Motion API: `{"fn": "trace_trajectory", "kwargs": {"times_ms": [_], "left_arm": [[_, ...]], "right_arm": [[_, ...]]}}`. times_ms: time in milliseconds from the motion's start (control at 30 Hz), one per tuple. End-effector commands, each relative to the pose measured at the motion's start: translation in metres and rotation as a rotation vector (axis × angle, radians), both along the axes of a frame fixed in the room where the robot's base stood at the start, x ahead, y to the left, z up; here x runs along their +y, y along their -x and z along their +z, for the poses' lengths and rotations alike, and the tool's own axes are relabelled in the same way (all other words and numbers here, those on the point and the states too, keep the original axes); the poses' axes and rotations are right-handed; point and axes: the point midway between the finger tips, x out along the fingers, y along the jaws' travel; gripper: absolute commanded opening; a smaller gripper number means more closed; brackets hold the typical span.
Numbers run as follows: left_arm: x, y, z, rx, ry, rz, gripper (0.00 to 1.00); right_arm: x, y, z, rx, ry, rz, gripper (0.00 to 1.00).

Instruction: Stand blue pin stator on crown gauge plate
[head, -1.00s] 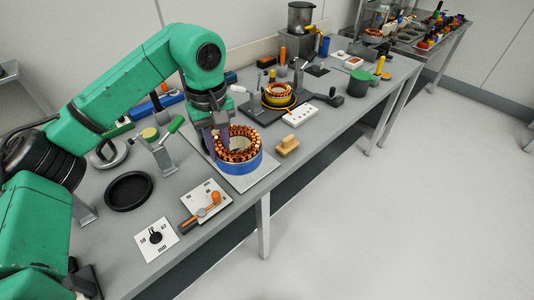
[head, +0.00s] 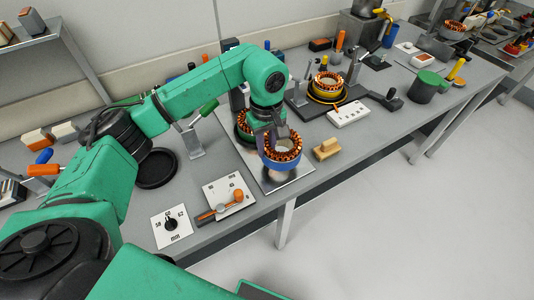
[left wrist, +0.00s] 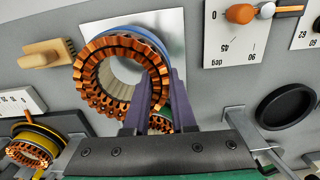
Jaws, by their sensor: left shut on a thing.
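The blue-banded stator (head: 285,165), with a ring of copper windings, is in my left gripper (head: 272,132). The fingers grip its ring wall. It appears raised a little above a shiny square plate (head: 298,178), which reflects it. In the left wrist view the stator (left wrist: 92,72) shows its copper crown, with the dark fingers (left wrist: 152,105) on its near wall and the bright plate (left wrist: 172,22) behind. I cannot tell for sure whether this is the crown gauge plate. A green-banded stator (head: 242,122) stands behind the gripper, partly hidden. My right gripper is not in view.
A gauge card with an orange lever (head: 229,196) and a dial card (head: 171,226) lie in front left. A yellow-banded stator (head: 327,90) sits on a black fixture behind. A black round dish (head: 156,169) is at left.

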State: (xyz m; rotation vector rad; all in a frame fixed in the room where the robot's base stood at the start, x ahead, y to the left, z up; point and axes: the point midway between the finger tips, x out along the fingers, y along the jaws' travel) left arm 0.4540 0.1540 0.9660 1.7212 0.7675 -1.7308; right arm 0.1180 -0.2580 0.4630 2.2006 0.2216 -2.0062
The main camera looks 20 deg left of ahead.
Motion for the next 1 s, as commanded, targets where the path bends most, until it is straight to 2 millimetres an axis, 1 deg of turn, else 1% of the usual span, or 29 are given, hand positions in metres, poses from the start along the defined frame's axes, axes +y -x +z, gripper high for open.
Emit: {"fn": "trace_trajectory", "kwargs": {"times_ms": [67, 100, 200, 300, 533, 633, 667, 700, 733, 1000], "left_arm": [[0.0, 0.0, -0.006, -0.002, 0.002, 0.0, 0.0], [0.0, 0.0, -0.012, -0.001, 0.002, -0.001, 0.0], [0.0, 0.0, -0.029, -0.001, 0.002, -0.001, 0.0], [0.0, 0.0, -0.04, -0.003, 0.003, -0.001, 0.0], [-0.001, -0.001, -0.042, -0.005, 0.003, -0.001, 0.0], [-0.001, -0.001, -0.046, -0.004, 0.003, -0.002, 0.0], [0.0, 0.0, -0.046, -0.001, 0.0, -0.001, 0.35], [0.0, 0.0, -0.046, -0.001, 0.0, -0.001, 0.51], [0.0, 0.0, -0.045, -0.001, 0.0, -0.001, 0.55], [0.0, 0.0, -0.045, -0.001, 0.0, -0.001, 0.55]], "right_arm": [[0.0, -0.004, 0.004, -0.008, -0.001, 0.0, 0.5], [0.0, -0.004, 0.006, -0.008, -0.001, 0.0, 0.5], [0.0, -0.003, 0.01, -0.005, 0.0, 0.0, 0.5], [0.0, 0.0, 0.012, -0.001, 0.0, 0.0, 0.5], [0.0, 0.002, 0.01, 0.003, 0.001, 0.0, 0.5], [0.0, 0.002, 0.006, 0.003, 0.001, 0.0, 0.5], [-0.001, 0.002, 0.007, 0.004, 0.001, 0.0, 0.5], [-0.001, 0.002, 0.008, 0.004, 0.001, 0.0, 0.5], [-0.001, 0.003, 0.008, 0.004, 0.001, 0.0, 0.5], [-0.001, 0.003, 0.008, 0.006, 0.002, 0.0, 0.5]]}}
